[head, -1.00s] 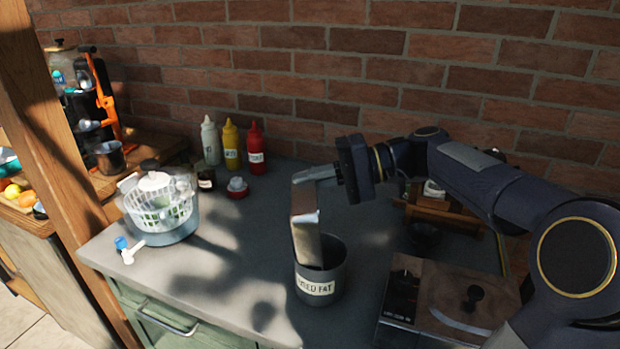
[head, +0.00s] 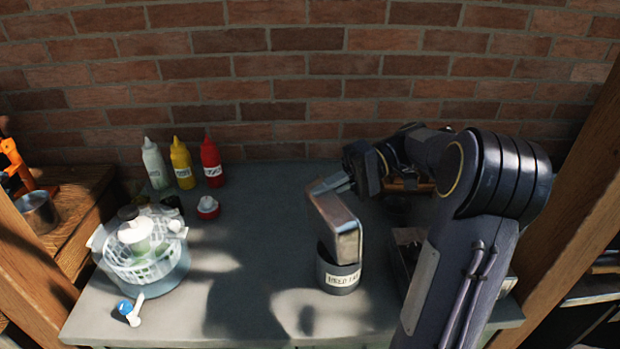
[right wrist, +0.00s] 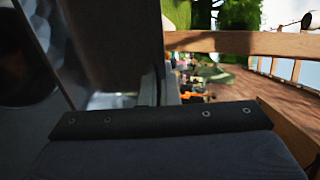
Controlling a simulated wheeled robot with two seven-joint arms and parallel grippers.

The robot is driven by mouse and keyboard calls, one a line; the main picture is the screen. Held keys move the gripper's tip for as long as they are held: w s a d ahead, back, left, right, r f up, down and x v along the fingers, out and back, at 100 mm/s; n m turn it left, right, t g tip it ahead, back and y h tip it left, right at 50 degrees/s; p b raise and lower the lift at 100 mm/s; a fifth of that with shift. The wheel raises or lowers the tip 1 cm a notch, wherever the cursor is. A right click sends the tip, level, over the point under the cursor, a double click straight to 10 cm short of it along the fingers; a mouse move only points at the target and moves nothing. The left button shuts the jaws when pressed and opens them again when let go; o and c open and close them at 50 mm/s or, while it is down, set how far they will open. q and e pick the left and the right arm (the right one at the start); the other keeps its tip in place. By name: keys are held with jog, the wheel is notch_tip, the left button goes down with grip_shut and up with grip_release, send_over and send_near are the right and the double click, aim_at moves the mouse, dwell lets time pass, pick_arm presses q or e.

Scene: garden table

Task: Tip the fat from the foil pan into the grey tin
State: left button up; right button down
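The foil pan (head: 341,216) is tilted steeply above the grey tin (head: 341,273), its lower end at or over the tin's mouth. The tin stands upright on the table and bears a paper label that reads as used fat. My right gripper (head: 343,184) is shut on the upper end of the pan. In the right wrist view the pan (right wrist: 115,45) fills the upper left, close to the gripper. The inside of the pan and any fat are hidden in the head view. My left gripper is out of view.
A salad spinner (head: 145,250) stands at the left, with a blue and white handle (head: 129,310) beside it. White, yellow (head: 182,163) and red bottles stand by the brick wall. A red-based jar (head: 207,208) is in front of them. The table's middle (head: 260,225) is clear.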

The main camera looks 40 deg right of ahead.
jog(key=shift+s, duration=0.1)
jog(key=shift+a+h, duration=0.25)
jog(key=shift+h, duration=0.15)
jog(key=w+a+f+g+h+p, duration=0.1)
jog(key=a+f+h+p, duration=0.1)
jog(key=a+h+p, duration=0.3)
jog(key=w+a+f+g+h+p, duration=0.1)
jog(key=a+f+h+p, duration=0.2)
jog(key=a+h+p, duration=0.2)
jog(key=a+h, duration=0.3)
jog(key=h, duration=0.2)
jog(key=shift+w+a+f+g+h, duration=0.15)
jog(key=shift+a+g+h, duration=0.05)
jog(key=shift+g+h, duration=0.2)
